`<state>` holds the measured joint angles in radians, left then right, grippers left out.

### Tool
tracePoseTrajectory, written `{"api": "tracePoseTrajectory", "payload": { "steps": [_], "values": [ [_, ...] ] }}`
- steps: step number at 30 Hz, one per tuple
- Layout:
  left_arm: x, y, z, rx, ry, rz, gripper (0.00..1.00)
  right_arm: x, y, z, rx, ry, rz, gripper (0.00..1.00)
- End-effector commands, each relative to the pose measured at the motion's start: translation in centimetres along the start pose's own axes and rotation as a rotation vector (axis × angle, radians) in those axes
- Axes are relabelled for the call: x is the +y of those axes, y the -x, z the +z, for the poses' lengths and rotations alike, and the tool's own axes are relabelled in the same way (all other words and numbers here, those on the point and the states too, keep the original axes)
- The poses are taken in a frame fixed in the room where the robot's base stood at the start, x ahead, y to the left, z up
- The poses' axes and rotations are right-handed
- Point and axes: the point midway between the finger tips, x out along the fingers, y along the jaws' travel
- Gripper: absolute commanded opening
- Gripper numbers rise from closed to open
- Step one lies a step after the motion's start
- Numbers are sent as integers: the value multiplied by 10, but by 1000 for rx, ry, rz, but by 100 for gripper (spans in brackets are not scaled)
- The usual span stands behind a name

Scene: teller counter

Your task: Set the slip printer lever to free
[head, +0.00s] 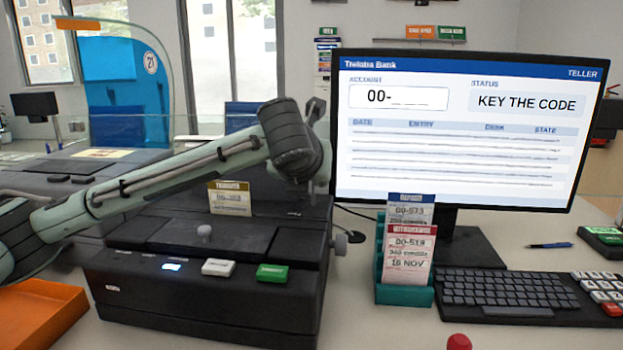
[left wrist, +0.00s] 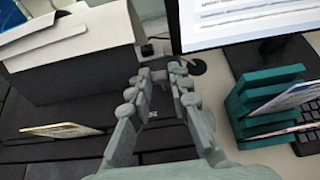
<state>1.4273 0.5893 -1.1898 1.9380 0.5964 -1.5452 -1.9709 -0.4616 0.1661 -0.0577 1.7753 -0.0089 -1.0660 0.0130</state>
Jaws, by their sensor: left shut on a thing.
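The slip printer (head: 200,300) is a dark box on the counter, with a white button (head: 218,267), a green button (head: 272,274) and a lit blue mark on its front. My left arm reaches over it from the left, and its wrist hides most of the left gripper in the head view. In the left wrist view the left gripper (left wrist: 161,76) has its fingers closed around a small grey piece (left wrist: 157,77), apparently the lever, by the printer's right side. The fingertips partly hide it, and its setting is unreadable. My right gripper is out of view.
A teal slip holder (head: 405,294) stands right of the printer, near the monitor (head: 460,130) and keyboard (head: 505,290). A grey knob (head: 355,237) sticks out at the printer's right side. A yellow card (head: 230,198) stands in the printer top. An orange tray (head: 40,310) is at left.

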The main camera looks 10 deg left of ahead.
Motion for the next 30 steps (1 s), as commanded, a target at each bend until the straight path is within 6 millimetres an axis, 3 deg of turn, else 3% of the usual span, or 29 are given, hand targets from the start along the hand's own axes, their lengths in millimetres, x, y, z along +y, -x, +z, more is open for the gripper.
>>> {"api": "tracePoseTrajectory", "payload": {
  "steps": [3, 14, 30],
  "values": [
    [0, 0, 0, 0, 0, -1, 28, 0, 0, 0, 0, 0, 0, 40],
    [0, 5, 1, -1, -1, -2, 28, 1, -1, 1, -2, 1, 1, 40],
    [-1, 104, 1, -2, -2, -2, 28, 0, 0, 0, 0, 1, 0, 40]
  ]
}}
